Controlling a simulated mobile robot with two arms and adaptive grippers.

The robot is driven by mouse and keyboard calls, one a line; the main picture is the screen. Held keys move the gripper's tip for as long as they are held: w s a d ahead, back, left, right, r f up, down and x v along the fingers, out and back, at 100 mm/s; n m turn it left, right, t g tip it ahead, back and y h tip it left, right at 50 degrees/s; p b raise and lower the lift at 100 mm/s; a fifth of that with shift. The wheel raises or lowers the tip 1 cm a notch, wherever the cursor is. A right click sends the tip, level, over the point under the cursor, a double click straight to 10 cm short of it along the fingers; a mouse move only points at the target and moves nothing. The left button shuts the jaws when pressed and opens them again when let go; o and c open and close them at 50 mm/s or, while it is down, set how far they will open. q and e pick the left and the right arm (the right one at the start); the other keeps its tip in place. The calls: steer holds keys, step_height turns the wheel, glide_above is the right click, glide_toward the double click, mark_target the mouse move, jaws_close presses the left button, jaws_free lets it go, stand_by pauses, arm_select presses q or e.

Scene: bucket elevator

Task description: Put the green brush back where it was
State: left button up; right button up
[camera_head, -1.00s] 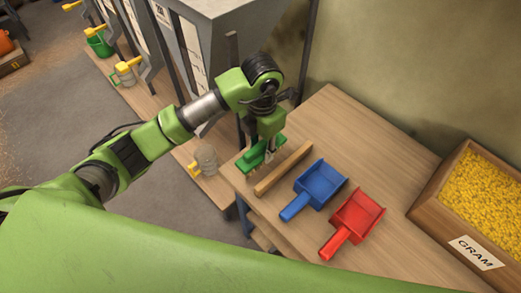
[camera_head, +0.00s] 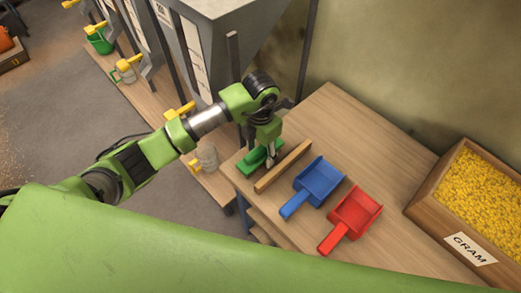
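The green brush (camera_head: 252,163) lies at the left end of the wooden table (camera_head: 350,130), beside a wooden bar (camera_head: 284,167) and to the left of it. My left gripper (camera_head: 269,160) points down at the brush's far part, touching it or just above it. The fingers are small and partly hidden, so I cannot tell whether they are shut on the brush. My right gripper is not in view.
A blue scoop (camera_head: 314,186) and a red scoop (camera_head: 352,216) lie right of the bar. A wooden box of yellow grains (camera_head: 485,195) marked GRAM stands at the right. Grey hoppers (camera_head: 215,45) stand behind. The table's back middle is clear.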

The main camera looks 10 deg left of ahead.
mark_target(261, 148)
arm_select(q)
steer(key=shift+r, duration=0.45)
step_height(261, 148, up, 11)
steer(key=shift+f+b, duration=0.1)
steer(key=shift+b, duration=1.15)
steer(key=shift+r, duration=0.35)
